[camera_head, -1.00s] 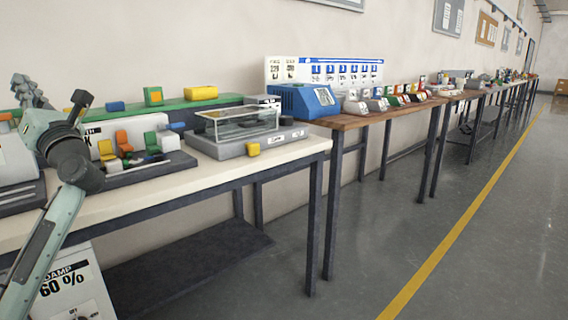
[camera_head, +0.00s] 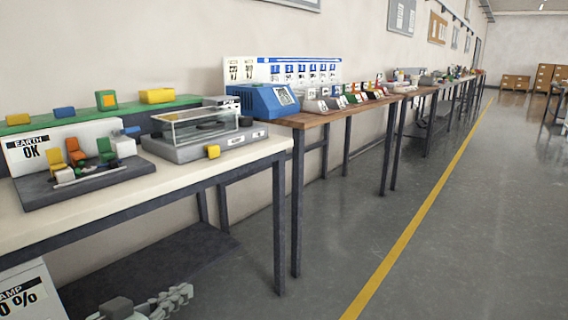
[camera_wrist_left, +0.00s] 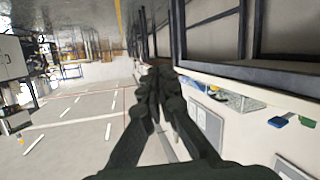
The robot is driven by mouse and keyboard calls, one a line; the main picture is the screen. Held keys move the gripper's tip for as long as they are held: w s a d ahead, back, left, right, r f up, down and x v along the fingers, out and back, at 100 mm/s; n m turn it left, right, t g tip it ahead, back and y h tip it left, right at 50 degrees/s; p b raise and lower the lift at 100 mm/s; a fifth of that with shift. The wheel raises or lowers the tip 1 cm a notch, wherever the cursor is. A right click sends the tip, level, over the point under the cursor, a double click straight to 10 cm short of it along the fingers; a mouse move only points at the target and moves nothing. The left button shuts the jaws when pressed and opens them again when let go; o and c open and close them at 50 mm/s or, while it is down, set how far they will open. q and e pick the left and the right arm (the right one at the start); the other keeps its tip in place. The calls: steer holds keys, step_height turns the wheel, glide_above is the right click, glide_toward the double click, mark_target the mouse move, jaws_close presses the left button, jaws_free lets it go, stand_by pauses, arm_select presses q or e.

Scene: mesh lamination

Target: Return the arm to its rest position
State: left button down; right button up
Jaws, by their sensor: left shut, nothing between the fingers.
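My left gripper (camera_head: 176,297) shows at the bottom edge of the head view, in front of the near bench and below its top. It is grey, shut and empty. In the left wrist view its dark fingers (camera_wrist_left: 158,80) meet at their tips with nothing between them. The rest of the left arm is out of the head view. My right gripper is in neither view.
The near bench (camera_head: 230,158) holds an "EARTH OK" station (camera_head: 75,150) and a clear-lidded box (camera_head: 200,140). A wooden bench (camera_head: 330,115) with a blue device (camera_head: 262,101) stands beyond. A white box (camera_head: 30,295) sits below.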

arm_select(q)
steer(key=s+a+f+m+g+y, duration=0.1)
steer(key=s+a+f+g+y, duration=0.25)
steer(key=s+a+f, duration=0.35)
steer(key=s+a+f+m+g+y, duration=0.25)
steer(key=s+a+f+y, duration=0.2)
steer(key=s+f, duration=0.35)
steer(key=s+d+n+h, duration=0.1)
steer(key=s+d+n, duration=0.1)
steer(key=d+n, duration=0.45)
steer(key=s+a+f+g+p, duration=0.1)
steer(key=f+g+p, duration=0.1)
steer(key=f, duration=0.3)
steer(key=s+a+f+m+g+p, duration=0.1)
steer(key=s+f+g+p, duration=0.1)
steer(key=f, duration=0.4)
steer(key=shift+s+a+f+p, duration=0.15)
steer(key=shift+a+p, duration=0.15)
steer(key=shift+p, duration=0.6)
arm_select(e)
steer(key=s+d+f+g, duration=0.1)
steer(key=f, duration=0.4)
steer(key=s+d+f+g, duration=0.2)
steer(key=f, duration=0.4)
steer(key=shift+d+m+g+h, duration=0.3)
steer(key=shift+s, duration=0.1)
